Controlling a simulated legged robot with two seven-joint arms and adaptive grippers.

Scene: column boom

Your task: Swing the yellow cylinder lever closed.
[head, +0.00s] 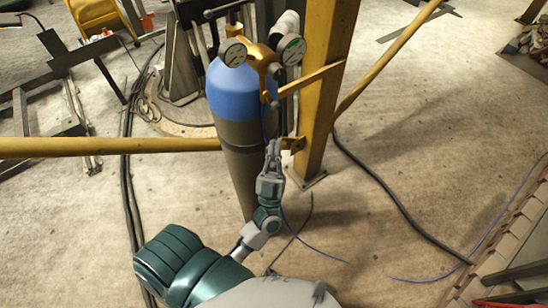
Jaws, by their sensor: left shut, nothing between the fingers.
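A gas cylinder (233,150) with a blue top and grey body stands upright in the head view. Two round gauges sit on its yellow valve fitting (263,57). A flat yellow bar (312,78), which looks like the lever, sticks out from the fitting to the right, slanting upward in front of the yellow column. My left gripper (273,148) is shut and empty. In the picture it is below the fitting and the bar, in front of the cylinder's right edge. Whether its fingertips touch the cylinder, I cannot tell. My right gripper is not in view.
A thick yellow column (325,95) stands just right of the cylinder. A yellow rail (100,147) runs left at mid-height, and a diagonal brace (385,60) rises right. Dark cables (395,205) lie on the floor. The concrete floor at right is mostly clear.

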